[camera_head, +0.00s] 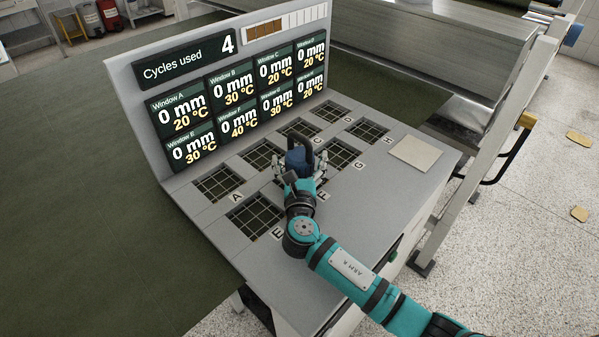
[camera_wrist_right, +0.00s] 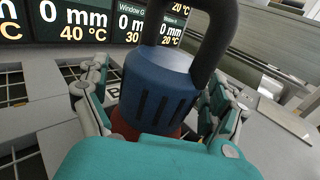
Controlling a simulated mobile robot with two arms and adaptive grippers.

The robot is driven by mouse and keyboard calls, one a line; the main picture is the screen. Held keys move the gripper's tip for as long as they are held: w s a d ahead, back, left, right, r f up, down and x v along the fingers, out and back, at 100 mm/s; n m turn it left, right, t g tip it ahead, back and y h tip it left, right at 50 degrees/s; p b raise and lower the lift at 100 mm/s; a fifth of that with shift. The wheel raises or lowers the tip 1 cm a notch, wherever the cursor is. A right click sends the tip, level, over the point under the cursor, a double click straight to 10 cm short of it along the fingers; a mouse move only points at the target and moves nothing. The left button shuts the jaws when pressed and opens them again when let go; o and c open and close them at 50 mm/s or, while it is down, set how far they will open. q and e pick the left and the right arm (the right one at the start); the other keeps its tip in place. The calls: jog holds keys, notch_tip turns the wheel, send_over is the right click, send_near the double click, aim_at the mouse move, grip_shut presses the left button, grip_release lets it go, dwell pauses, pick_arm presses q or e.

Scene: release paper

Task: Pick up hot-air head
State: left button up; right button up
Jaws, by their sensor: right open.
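The hot-air head (camera_head: 297,158) is a blue body with slots and a dark loop handle on top. It stands over the grid windows near the middle of the grey console (camera_head: 372,210). In the right wrist view the blue head (camera_wrist_right: 155,88) fills the middle, with a reddish lower part. My right gripper (camera_head: 300,176) is open, with its fingers on both sides of the head; whether they touch it cannot be told. The fingers also show in the right wrist view (camera_wrist_right: 158,105). The window under the head is partly hidden. My left gripper is out of view.
A display panel (camera_head: 225,85) stands upright behind the windows, reading 4 cycles used. A beige square plate (camera_head: 415,152) lies at the console's right. Grid windows such as the one by A (camera_head: 217,183) lie around the head. A dark green surface (camera_head: 80,190) is at left.

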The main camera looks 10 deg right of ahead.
jog(key=shift+s, duration=0.1)
jog(key=shift+c, duration=1.2)
jog(key=c, duration=1.6)
jog(key=shift+o, duration=0.2)
jog(key=shift+r, duration=0.2)
jog(key=shift+r, duration=0.1)
